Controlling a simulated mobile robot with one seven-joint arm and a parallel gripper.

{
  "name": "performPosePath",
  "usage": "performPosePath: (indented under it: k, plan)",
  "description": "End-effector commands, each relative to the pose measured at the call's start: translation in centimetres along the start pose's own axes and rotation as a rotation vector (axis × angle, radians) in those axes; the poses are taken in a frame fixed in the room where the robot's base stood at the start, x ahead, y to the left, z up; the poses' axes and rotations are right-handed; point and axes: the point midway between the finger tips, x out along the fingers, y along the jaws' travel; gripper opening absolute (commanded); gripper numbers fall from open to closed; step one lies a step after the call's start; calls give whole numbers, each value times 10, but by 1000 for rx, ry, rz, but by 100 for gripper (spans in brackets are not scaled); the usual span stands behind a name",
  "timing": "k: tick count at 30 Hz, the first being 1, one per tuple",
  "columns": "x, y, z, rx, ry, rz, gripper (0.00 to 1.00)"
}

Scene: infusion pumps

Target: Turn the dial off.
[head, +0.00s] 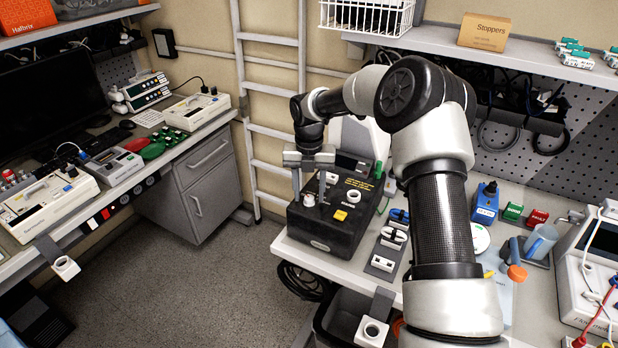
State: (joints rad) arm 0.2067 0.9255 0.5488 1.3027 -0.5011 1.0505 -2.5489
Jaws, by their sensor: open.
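A black box-shaped device (325,232) stands at the left end of the right-hand bench. Its sloped top carries small pale parts, a yellow button (340,215) and a round white ring-like part (354,196). A small pale knob (309,199) shows on the left of its top. I cannot tell for sure which part is the dial. My gripper (309,195) points down over the left of the top, its two fingers apart, one on each side of the pale knob. Whether the fingers touch the knob or the panel cannot be told.
My arm hides part of the bench behind the device. Small switch modules (383,264) lie right of it. A blue box (485,203) and a meter with leads (590,262) stand farther right. A left bench holds pumps (48,205). The floor (215,290) between is clear.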

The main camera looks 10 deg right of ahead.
Motion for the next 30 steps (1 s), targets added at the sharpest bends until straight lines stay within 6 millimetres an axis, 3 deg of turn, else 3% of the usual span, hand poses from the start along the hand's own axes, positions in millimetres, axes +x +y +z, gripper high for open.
performPosePath:
  k: [5,15,21,30]
  plan:
    - [-27,0,1,1,-6,3,43]
    - [-111,0,1,1,-6,2,43]
    - [-150,1,0,-1,-3,1,43]
    - [-171,0,0,-1,0,1,43]
